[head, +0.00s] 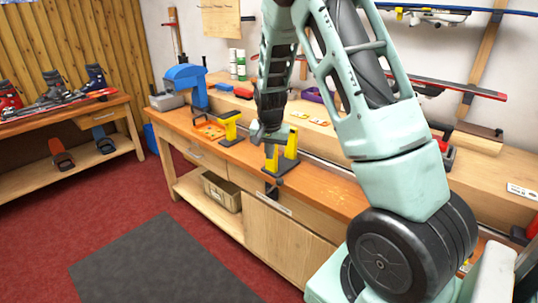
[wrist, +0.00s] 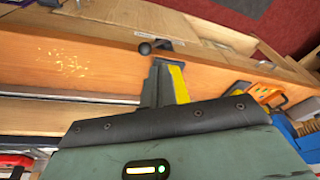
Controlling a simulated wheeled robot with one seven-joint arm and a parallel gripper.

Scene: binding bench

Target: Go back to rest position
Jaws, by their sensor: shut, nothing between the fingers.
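My gripper (head: 264,133) hangs low over the wooden workbench in the head view, at the end of my arm. It is shut and empty, close beside the yellow and grey ski vise (head: 281,160) near the front edge. I cannot tell whether they touch. In the wrist view, the gripper's dark housing fills the lower part, with a yellow strip of the vise (wrist: 179,84) just beyond it.
Skis (head: 445,86) hang along the wall. A bench with boots (head: 53,86) stands left. Red floor lies open in front.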

